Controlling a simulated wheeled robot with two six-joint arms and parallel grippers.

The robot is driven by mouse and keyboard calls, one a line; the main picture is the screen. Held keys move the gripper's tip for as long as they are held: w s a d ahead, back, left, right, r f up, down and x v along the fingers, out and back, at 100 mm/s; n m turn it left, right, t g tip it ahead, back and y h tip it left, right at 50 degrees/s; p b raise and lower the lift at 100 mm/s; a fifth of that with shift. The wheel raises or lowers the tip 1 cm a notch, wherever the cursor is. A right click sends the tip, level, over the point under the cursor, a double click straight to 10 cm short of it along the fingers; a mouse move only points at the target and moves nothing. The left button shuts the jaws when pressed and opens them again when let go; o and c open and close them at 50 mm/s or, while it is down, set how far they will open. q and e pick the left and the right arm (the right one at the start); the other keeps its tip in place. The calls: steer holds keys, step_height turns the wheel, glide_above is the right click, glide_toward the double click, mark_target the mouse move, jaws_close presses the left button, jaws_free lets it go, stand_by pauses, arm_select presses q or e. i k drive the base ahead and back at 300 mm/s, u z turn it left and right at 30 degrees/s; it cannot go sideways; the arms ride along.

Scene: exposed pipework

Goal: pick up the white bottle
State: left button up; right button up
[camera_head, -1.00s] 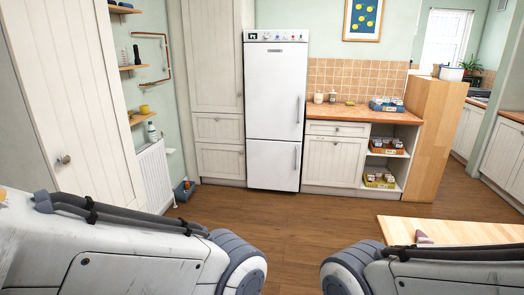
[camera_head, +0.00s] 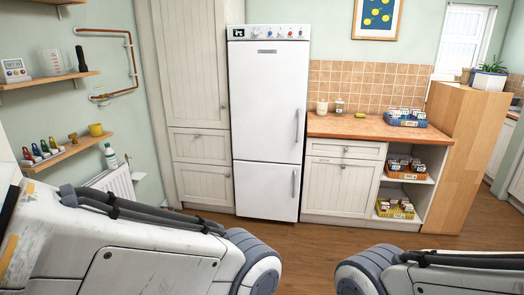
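A white bottle (camera_head: 111,157) with a dark cap stands upright at the left, just above the white radiator (camera_head: 113,183) and below the lower wooden shelf. Its lower part is close to the radiator's top edge; I cannot tell exactly what it rests on. My two arms reach in from the bottom left and bottom right, well short of the bottle. Both grippers are outside the picture.
A lower shelf (camera_head: 68,154) holds a yellow mug (camera_head: 95,130) and several small colored items. A copper pipe (camera_head: 131,62) runs on the wall above. A white fridge (camera_head: 268,122) and a wooden counter (camera_head: 361,127) stand ahead. Some wooden floor (camera_head: 310,240) is clear.

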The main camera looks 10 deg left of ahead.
mark_target(109, 153)
steer(key=u, duration=0.1)
steer(key=i, duration=1.95)
steer(key=u, duration=0.95)
steer(key=i, duration=2.05)
steer(key=u, duration=1.2)
steer(key=i, duration=0.75)
steer(key=u, duration=0.15)
